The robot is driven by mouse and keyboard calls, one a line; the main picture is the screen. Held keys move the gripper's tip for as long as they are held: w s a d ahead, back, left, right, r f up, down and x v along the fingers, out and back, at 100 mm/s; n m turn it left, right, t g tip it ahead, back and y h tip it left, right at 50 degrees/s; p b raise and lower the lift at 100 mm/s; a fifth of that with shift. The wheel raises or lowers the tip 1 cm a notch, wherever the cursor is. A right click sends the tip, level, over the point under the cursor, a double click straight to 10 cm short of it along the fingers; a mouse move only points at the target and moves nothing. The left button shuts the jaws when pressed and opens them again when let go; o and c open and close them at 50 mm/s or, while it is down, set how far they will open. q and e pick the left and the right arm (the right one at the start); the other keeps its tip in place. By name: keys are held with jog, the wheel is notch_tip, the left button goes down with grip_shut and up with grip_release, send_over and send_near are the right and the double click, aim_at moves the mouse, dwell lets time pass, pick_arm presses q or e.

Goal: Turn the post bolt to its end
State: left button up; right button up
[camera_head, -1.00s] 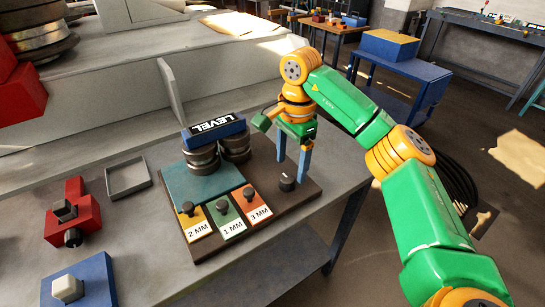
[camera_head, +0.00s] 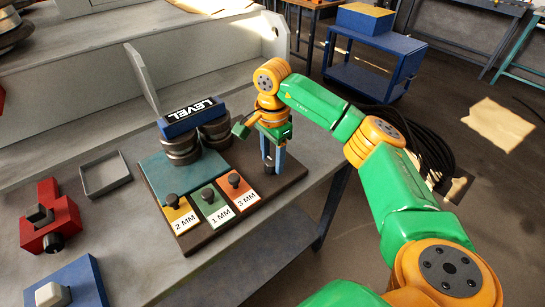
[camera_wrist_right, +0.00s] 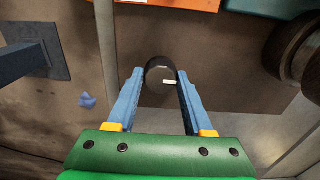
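The post bolt is a short dark round knob with a small white mark on top. It stands upright at the right corner of the brown board. In the head view the bolt (camera_head: 270,168) shows at my right fingertips, partly covered by them. My left gripper is not in view.
The brown board (camera_head: 285,180) also carries the LEVEL block (camera_head: 192,117) on rollers and yellow, green and orange plates (camera_head: 240,192) with dark knobs. A grey tray (camera_head: 105,190), a red block (camera_head: 40,230) and a blue block (camera_head: 85,280) are at left.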

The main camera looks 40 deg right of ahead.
grip_shut()
jog(key=m+p, duration=0.1)
jog(key=m, duration=0.2)
jog(key=shift+m, duration=0.3)
jog(key=m+p, duration=0.1)
jog(key=m, duration=0.4)
jog(key=m+p, duration=0.1)
jog(key=m, duration=0.5)
jog(key=shift+m+p, duration=0.35)
jog(key=shift+m, duration=0.05)
jog(key=m+p, duration=0.1)
jog(key=m, duration=0.5)
jog(key=shift+m, duration=0.3)
